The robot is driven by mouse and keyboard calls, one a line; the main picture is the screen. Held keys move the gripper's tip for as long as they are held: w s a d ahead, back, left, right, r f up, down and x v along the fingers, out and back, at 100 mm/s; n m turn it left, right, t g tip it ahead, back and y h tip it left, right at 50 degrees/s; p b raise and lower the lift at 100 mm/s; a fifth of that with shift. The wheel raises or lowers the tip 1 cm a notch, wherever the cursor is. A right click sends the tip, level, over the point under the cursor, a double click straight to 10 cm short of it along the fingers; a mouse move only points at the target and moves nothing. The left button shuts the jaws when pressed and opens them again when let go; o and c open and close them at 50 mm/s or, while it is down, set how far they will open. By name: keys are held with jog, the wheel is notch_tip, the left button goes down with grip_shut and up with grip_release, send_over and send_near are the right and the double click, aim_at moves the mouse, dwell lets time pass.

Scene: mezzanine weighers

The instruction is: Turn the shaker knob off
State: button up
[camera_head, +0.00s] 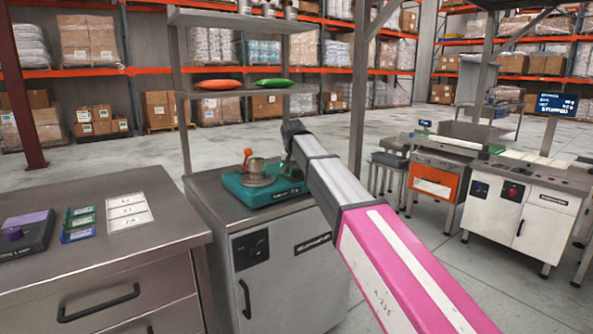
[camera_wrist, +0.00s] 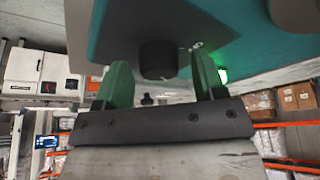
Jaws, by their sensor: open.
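The shaker appears to be the teal device (camera_head: 258,188) on the steel cabinet, with a grey round platform on top. In the wrist view its teal body (camera_wrist: 250,40) fills the top, with a dark front panel (camera_wrist: 195,25). A black round knob (camera_wrist: 158,58) sticks out of that panel. My gripper (camera_head: 288,168) is at the right side of the shaker in the head view. In the wrist view my gripper (camera_wrist: 162,75) is open, with green fingers either side of the knob and gaps visible. The knob is hidden in the head view.
An orange-topped piece (camera_head: 252,163) stands on the shaker's platform. The cabinet front has a black dial plate (camera_head: 251,248). A shelf with red and green bags (camera_head: 272,83) is above.

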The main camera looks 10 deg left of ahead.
jog(key=c, duration=0.9)
jog(key=shift+n, duration=0.4)
jog(key=n+y, duration=0.1)
jog(key=n, duration=0.2)
jog(key=shift+d, duration=0.1)
jog(key=n+g+y, duration=0.1)
jog(key=n, duration=0.2)
jog(key=shift+w+n+y, duration=0.1)
jog(key=shift+n+y, duration=0.2)
jog(key=n+g, duration=0.1)
jog(key=n, duration=0.2)
jog(key=n+g+y, duration=0.1)
jog(key=n, duration=0.2)
jog(key=shift+n, duration=0.4)
